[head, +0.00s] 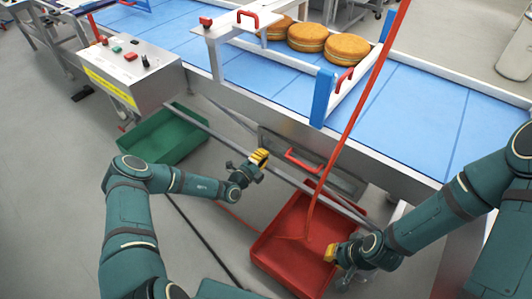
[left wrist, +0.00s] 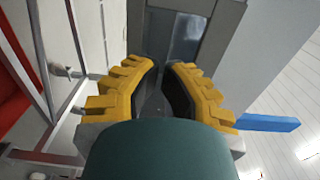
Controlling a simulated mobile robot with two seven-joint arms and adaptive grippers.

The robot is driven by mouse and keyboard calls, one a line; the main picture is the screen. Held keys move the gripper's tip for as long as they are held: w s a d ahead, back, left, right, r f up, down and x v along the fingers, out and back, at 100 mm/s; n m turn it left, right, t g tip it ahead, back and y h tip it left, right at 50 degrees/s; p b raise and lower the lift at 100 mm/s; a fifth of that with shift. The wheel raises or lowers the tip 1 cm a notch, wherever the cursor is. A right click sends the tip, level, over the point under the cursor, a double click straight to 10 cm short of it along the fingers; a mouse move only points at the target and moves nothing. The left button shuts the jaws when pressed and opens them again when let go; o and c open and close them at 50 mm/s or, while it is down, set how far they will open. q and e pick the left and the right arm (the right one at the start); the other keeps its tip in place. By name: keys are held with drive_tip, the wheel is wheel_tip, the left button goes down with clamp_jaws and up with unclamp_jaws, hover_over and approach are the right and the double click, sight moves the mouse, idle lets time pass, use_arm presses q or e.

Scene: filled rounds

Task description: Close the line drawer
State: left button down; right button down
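The line drawer (head: 345,184) is a grey metal front with a red bar handle (head: 303,160), under the blue conveyor. How far it stands out is hard to tell. My left gripper (head: 263,157), with yellow fingers, is just left of the handle and appears apart from it. In the left wrist view its fingers (left wrist: 161,78) have a narrow gap between them with nothing held, and a grey metal surface lies beyond. My right gripper (head: 331,252) is low, at the right edge of the red crate, and its finger opening is not clear.
A red crate (head: 275,262) stands on the floor below the drawer, with a long red pole (head: 352,125) rising from it. A green crate (head: 165,137) is at left. A control box (head: 128,75) and round cakes (head: 307,38) are above. A steel rail runs near the drawer.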

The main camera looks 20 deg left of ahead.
use_arm(q)
drive_tip(key=p+v, duration=0.1)
drive_tip(key=v, duration=0.9)
drive_tip(key=shift+s, duration=0.2)
